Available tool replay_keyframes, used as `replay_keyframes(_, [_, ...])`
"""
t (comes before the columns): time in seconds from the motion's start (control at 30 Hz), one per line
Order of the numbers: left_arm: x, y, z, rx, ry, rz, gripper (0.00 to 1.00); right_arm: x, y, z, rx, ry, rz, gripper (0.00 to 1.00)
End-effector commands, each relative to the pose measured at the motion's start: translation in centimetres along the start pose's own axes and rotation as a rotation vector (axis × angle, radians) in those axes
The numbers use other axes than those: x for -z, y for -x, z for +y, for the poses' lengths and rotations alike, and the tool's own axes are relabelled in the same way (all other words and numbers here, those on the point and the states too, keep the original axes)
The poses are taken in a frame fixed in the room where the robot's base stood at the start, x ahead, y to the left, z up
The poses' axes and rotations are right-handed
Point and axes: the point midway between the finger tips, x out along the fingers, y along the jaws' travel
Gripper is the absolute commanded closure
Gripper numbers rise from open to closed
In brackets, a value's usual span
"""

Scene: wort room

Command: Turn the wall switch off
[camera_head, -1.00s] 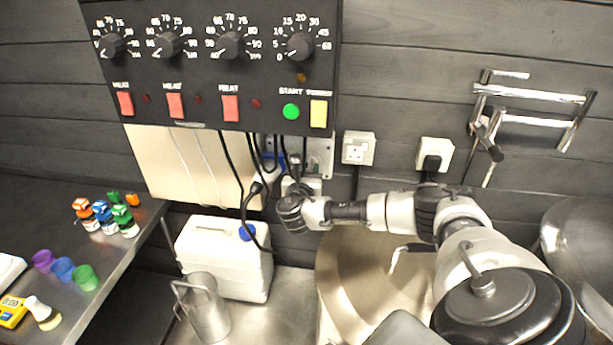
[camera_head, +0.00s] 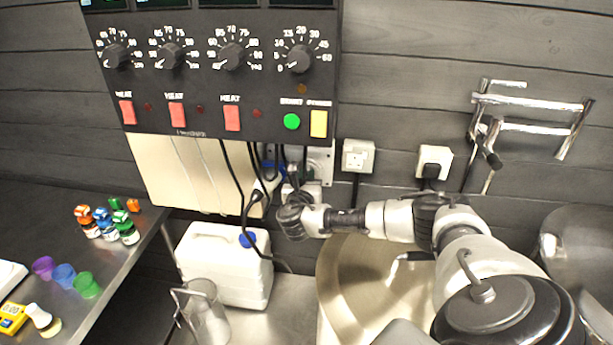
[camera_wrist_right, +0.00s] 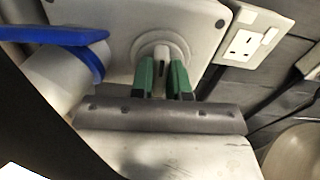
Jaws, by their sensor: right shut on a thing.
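The wall switch is a pale plate (camera_wrist_right: 120,22) with a round collar and a small light knob (camera_wrist_right: 161,55) in the right wrist view. My right gripper (camera_wrist_right: 166,80) has its green fingertips on either side of that knob and is shut on it. In the head view the plate (camera_head: 325,163) shows partly below the black control panel, and my right gripper (camera_head: 305,174) reaches up to it, mostly hiding the knob. Which position the switch is in cannot be told. My left gripper is not in view.
The black control panel (camera_head: 210,75) hangs just above my right gripper. Black cables (camera_head: 228,170) and a blue-handled pipe (camera_wrist_right: 60,36) are close on its left. Sockets (camera_head: 357,156) are on the right. A white canister (camera_head: 222,265) and a metal jug (camera_head: 207,315) stand below.

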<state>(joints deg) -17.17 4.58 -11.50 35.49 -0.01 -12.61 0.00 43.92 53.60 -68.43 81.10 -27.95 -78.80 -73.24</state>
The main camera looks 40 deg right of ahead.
Motion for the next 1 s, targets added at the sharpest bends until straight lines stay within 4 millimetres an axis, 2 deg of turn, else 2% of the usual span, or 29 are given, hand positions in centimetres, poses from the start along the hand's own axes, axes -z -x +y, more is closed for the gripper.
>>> replay_keyframes(0.03, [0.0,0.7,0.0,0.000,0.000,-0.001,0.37,-0.3,0.1,0.0,-0.001,0.027,0.001,1.00])
replay_keyframes(0.4, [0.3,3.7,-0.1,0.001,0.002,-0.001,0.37,-0.2,0.1,0.2,-0.002,0.337,0.002,1.00])
replay_keyframes(1.0, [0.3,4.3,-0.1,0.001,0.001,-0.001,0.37,0.2,0.1,0.6,-0.003,0.903,-0.001,1.00])
